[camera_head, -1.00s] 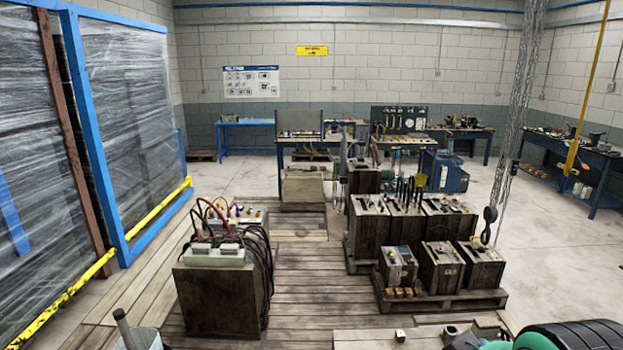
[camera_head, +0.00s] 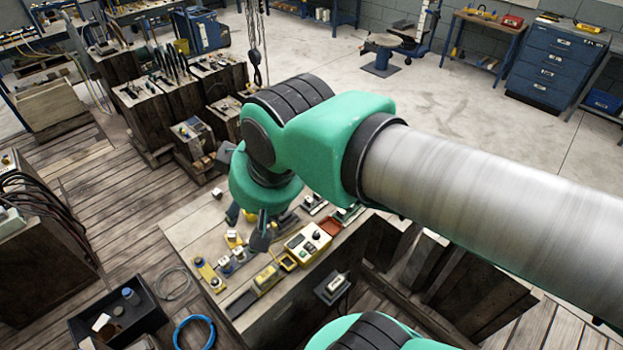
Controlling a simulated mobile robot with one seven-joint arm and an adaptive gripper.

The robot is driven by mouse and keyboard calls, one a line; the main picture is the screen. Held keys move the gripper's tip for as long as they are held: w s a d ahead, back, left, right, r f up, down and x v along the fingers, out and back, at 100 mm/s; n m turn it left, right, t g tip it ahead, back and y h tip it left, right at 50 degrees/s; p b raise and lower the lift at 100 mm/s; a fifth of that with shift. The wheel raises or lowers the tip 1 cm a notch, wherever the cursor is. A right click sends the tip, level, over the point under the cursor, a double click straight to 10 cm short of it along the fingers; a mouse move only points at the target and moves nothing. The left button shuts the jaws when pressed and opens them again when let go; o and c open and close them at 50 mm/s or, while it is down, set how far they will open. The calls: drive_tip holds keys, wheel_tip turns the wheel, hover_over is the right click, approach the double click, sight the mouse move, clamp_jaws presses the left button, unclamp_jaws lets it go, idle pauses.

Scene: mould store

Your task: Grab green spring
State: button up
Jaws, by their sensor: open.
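I cannot make out a green spring in the head view; my arm covers part of the workbench (camera_head: 185,232), and the small parts there are hard to tell apart. My gripper (camera_head: 249,229) hangs over the bench among these parts, below my green wrist. Its dark fingers are spread apart, and I see nothing held between them. Whether they touch anything on the bench is unclear.
A yellow control box (camera_head: 307,240) and a yellow-based part (camera_head: 209,274) lie on the bench. A black bin (camera_head: 122,318) and a blue coil (camera_head: 194,333) are at the lower left. Wooden blocks with tools (camera_head: 160,100) stand behind. Open floor lies at the back right.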

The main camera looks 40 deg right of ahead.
drive_tip(key=w+d+g, duration=0.1)
drive_tip(key=w+d, duration=0.3)
drive_tip(key=w, duration=0.4)
drive_tip(key=w+d+g, duration=0.1)
drive_tip(key=w+d, duration=0.3)
drive_tip(key=w, duration=0.3)
drive_tip(key=w+d+f+g, duration=0.1)
drive_tip(key=w+d+f, duration=0.6)
drive_tip(key=w+d, duration=0.6)
drive_tip(key=w+d+f+g, duration=0.1)
drive_tip(key=w+d+f, duration=0.2)
drive_tip(key=d+f, duration=0.35)
drive_tip(key=w+d+f, duration=0.3)
drive_tip(key=d+f, duration=0.3)
drive_tip(key=d, duration=0.1)
drive_tip(key=d+f+g+p, duration=0.1)
drive_tip(key=d+f, duration=1.4)
drive_tip(key=f, duration=0.4)
drive_tip(key=shift+d+f+g, duration=0.3)
drive_tip(key=shift+d+f, duration=0.05)
drive_tip(key=shift+w, duration=0.1)
drive_tip(key=shift+f+b, duration=0.45)
drive_tip(key=shift+f, duration=3.85)
